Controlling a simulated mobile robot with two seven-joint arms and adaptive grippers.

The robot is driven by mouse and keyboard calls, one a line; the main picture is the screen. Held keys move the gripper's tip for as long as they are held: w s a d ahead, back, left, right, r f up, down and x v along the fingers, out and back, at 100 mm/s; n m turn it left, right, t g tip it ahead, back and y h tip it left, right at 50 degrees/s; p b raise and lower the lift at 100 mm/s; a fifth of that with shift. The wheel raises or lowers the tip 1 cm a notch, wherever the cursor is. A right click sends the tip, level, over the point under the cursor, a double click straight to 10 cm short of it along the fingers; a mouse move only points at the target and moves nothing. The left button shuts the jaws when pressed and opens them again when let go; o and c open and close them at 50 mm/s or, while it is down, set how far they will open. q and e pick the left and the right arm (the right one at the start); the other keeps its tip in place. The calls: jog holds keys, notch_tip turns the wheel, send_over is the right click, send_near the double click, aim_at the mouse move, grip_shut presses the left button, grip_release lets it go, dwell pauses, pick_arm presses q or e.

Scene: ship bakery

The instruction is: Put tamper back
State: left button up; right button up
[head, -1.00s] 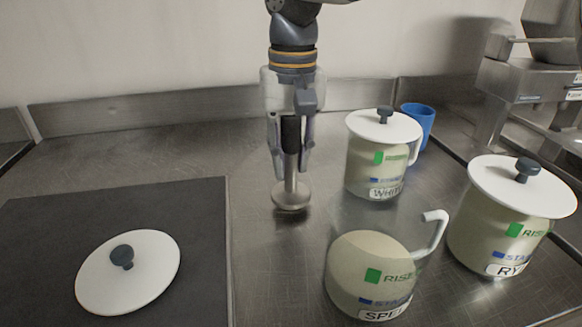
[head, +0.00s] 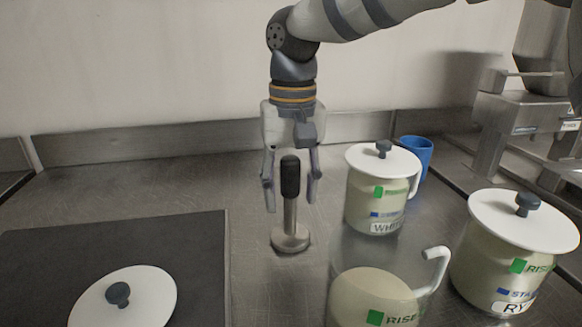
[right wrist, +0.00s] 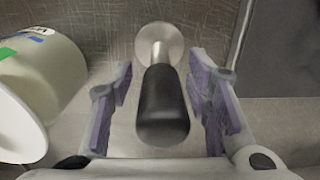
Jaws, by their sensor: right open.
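The tamper (head: 290,212) has a black handle and a round steel foot. It stands upright on the steel counter between the dark mat and the jars. My right gripper (head: 291,200) is open, pointing down, with its fingers on both sides of the handle and apart from it. In the right wrist view the tamper's black handle (right wrist: 162,105) lies between the two open fingers (right wrist: 160,95), with gaps on both sides. My left gripper is not in view.
A lidded WHITE jar (head: 375,205) and a blue cup (head: 416,152) stand to the right. An unlidded jar (head: 372,300) is in front, with a lidded RYE jar (head: 500,265) at the right. A loose lid (head: 145,295) lies on the dark mat (head: 60,245). A metal machine (head: 520,115) stands at the back right.

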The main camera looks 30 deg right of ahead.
notch_tip(320, 180, up, 10)
jog(key=shift+r, duration=0.1)
